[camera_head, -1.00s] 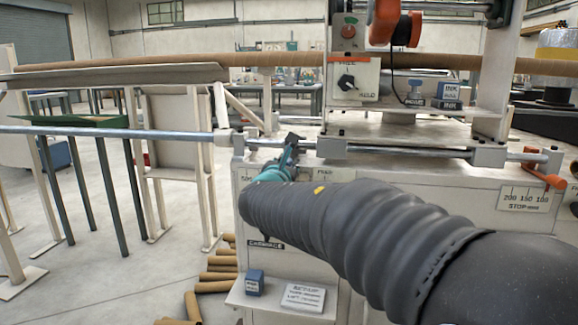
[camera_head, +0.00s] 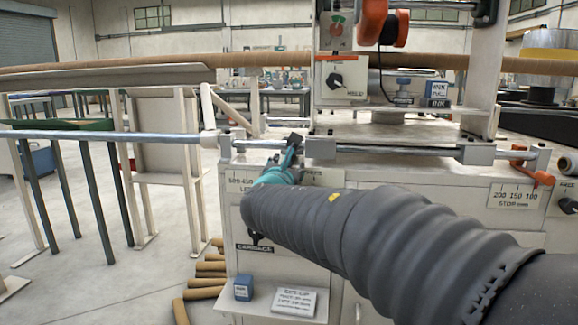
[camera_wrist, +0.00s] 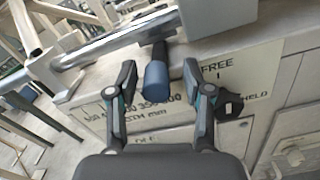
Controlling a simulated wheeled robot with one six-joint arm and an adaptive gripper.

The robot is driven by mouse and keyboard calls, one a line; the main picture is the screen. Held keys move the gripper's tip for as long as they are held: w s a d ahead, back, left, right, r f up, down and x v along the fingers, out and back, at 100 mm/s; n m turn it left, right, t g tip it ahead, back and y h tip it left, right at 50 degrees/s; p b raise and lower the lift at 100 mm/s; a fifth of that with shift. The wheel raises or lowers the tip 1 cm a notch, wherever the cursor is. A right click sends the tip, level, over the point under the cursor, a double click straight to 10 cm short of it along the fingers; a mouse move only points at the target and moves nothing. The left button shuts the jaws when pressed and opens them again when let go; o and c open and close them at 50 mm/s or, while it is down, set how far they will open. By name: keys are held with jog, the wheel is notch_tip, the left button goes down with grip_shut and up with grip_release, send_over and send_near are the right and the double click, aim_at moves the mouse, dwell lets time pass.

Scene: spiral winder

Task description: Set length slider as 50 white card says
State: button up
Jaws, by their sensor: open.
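In the wrist view the length slider shows as a blue round-ended knob (camera_wrist: 156,84) on a dark stem below a steel rail (camera_wrist: 120,42). A length scale in mm (camera_wrist: 125,108) is printed on the cream panel behind it, partly covered by the knob and fingers. My gripper (camera_wrist: 168,82) is open, with one finger on each side of the knob; I cannot tell whether either touches it. In the head view my gripper (camera_head: 290,160) is at the machine's front, and my arm hides much of the scale. A white card (camera_head: 294,301) lies on the low shelf, its text too small to read.
A dark lever (camera_wrist: 230,103) labelled FREE and HELD sits close to the right finger. A blue ink box (camera_head: 243,288) stands beside the card. An orange stop handle (camera_head: 535,170) is at the right. Brown tubes (camera_head: 208,275) lie on the floor.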

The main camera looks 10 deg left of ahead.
jog(key=s, duration=1.1)
jog(key=shift+s+d, duration=0.2)
jog(key=shift+d, duration=0.1)
jog(key=s+d+f+m+g+h+p, duration=0.1)
jog(key=s+d+f+m+g+h, duration=0.1)
jog(key=s+d+f+m+g, duration=0.5)
jog(key=s+d+f+m+g+h+p, duration=0.1)
jog(key=s+d+f+m+g, duration=0.2)
jog(key=d+f+m, duration=0.7)
jog(key=s+d+r+m+g+y+p, duration=0.1)
jog(key=s+d+m+p, duration=0.2)
jog(key=s+d+m, duration=0.3)
jog(key=s+d+r+m+g+y+p, duration=0.1)
jog(key=s+d+r+m+p, duration=0.1)
jog(key=s+d+m, duration=0.5)
jog(key=s+m+p, duration=0.1)
jog(key=m, duration=0.2)
jog(key=shift+r, duration=0.25)
